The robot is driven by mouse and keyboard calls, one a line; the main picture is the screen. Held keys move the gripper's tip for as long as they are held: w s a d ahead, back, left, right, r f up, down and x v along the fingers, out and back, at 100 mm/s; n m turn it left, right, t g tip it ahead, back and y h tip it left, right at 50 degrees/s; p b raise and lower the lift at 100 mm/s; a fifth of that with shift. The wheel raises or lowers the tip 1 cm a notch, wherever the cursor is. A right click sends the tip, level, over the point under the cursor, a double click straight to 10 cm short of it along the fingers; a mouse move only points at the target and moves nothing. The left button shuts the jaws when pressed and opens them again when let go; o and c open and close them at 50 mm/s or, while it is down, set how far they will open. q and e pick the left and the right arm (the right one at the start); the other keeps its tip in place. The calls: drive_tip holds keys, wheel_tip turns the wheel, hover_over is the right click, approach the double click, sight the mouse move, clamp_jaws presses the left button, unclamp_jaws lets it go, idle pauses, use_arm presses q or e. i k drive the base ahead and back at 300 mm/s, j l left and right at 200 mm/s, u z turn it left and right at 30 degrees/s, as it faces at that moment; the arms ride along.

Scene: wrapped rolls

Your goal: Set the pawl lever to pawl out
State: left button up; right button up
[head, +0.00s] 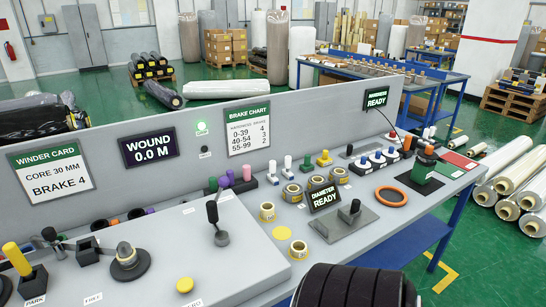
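A yellow-handled lever (16,258) stands at the left edge, near a PARK label (34,274). A round grey knob on a black disc (127,258) sits between them, above a FREE label (93,299). Neither of my grippers shows.
A black ribbed cylinder (350,288) fills the bottom edge; I cannot tell what it is. A yellow button (184,285) lies below the black lever. Signs line the grey back panel (200,175). Small rolls (292,193) and an orange ring (391,196) lie to the right.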

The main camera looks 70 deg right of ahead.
sight(224, 182)
drive_tip(key=z, duration=1.7)
